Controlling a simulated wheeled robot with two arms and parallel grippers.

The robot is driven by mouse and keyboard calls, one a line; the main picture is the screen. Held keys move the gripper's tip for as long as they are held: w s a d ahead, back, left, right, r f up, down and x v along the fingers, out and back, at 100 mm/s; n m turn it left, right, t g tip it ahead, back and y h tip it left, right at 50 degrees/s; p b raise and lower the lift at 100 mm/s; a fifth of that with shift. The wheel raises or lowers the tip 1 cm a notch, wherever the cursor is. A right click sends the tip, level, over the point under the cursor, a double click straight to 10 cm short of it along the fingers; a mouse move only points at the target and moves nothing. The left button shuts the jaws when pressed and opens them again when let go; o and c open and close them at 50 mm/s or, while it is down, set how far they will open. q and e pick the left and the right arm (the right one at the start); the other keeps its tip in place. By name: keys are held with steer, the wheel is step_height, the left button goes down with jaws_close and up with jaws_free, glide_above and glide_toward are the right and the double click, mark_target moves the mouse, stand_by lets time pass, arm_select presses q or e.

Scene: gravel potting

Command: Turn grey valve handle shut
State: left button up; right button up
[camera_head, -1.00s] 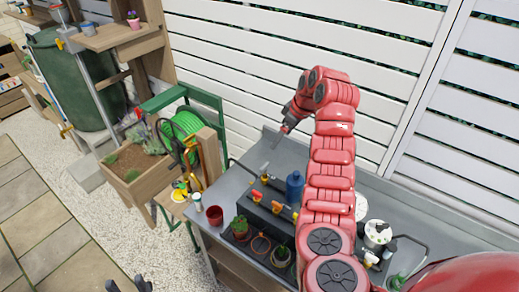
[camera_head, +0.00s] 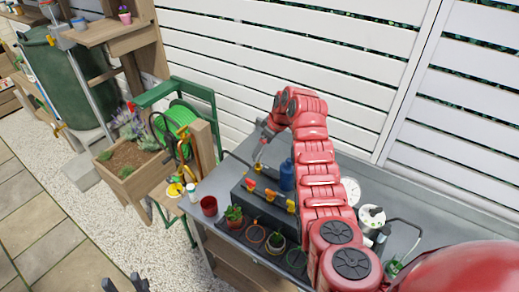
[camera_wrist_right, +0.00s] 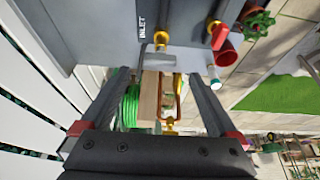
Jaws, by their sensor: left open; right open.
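In the right wrist view a grey box marked INLET (camera_wrist_right: 180,18) carries a brass valve (camera_wrist_right: 161,40). A pale grey handle (camera_wrist_right: 150,58) shows at this valve, ahead of my right gripper. My right gripper (camera_wrist_right: 155,88) is open, with nothing between its fingers. In the head view this gripper (camera_head: 260,150) hangs above the back left of the valve box (camera_head: 272,212); its fingertips are small there. My left gripper (camera_head: 125,285) is open and empty at the bottom edge, away from the bench.
A blue bottle (camera_head: 287,175) stands behind the valve box. A green hose reel (camera_head: 180,115) is beyond the bench's left end. Bare bench top (camera_head: 232,172) lies left of the box.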

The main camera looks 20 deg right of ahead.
mark_target(259, 159)
steer(key=p+x, duration=0.1)
steer(key=x, duration=0.2)
steer(key=shift+w, duration=0.1)
steer(key=shift+f, duration=0.45)
steer(key=shift+w+a+f+p, duration=0.1)
steer(key=shift+a+f+p, duration=0.05)
steer(key=shift+f+p, duration=0.2)
steer(key=c, duration=1.4)
